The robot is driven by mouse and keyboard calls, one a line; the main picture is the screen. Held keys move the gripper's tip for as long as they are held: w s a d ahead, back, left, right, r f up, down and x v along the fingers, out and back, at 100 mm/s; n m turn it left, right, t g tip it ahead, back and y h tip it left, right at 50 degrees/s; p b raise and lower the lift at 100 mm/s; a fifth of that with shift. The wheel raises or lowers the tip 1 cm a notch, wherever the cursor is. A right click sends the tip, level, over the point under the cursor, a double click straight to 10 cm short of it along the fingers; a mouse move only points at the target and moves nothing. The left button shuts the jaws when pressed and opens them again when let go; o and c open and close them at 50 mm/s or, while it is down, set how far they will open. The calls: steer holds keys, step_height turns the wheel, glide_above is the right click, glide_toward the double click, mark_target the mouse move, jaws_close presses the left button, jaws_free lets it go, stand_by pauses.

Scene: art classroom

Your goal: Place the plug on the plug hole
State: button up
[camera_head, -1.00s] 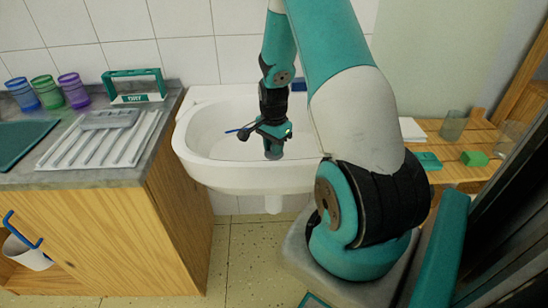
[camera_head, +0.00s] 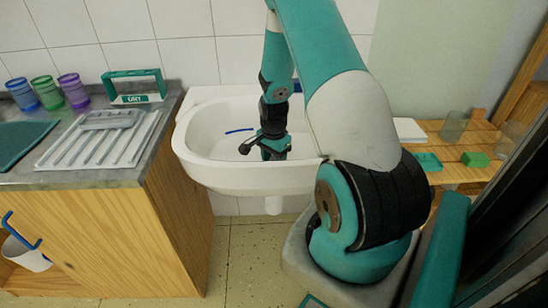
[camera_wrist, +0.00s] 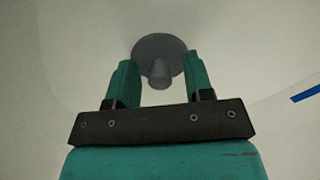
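A grey round plug (camera_wrist: 160,45) with a short knob shows in the wrist view, at the bottom of the white sink bowl. My gripper (camera_wrist: 160,66) has its two teal fingers spread on either side of the knob, with gaps between the knob and the fingers. The plug's disc lies just beyond the fingertips, and I cannot tell whether they touch its edge. In the head view my gripper (camera_head: 275,153) is low inside the sink (camera_head: 205,145), and the plug is hidden. The plug hole is not visible; whether the plug covers it cannot be told.
A blue strip (camera_head: 239,130) lies in the bowl, also in the wrist view (camera_wrist: 305,94). The sink's front rim stands close to my gripper. A counter with a white drainer (camera_head: 100,145) and coloured cups is left; a wooden shelf (camera_head: 465,140) is right.

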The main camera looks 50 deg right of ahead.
step_height(320, 180, up, 12)
steer(key=w+a+r+n, duration=0.2)
steer(key=a+r+n, duration=0.35)
steer(key=a, duration=0.45)
steer(key=s+a+r+n+t+y, duration=0.1)
steer(key=a+r+n, duration=0.25)
steer(key=a, duration=0.35)
steer(key=s+a+r+n+y, duration=0.1)
steer(key=s+a+r+n, duration=0.2)
steer(key=a, duration=0.5)
steer(key=s+a+r+n+y, duration=0.1)
steer(key=s+a+r+n, duration=0.2)
steer(key=s+a+n, duration=0.3)
steer(key=s+a+r+n+g+y, duration=0.1)
steer(key=s+a+r+n, duration=0.1)
steer(key=s+a+n, duration=0.5)
steer(key=shift+s+r+n+p, duration=0.15)
steer(key=shift+r+n+p, duration=0.3)
steer(key=shift+n, duration=0.15)
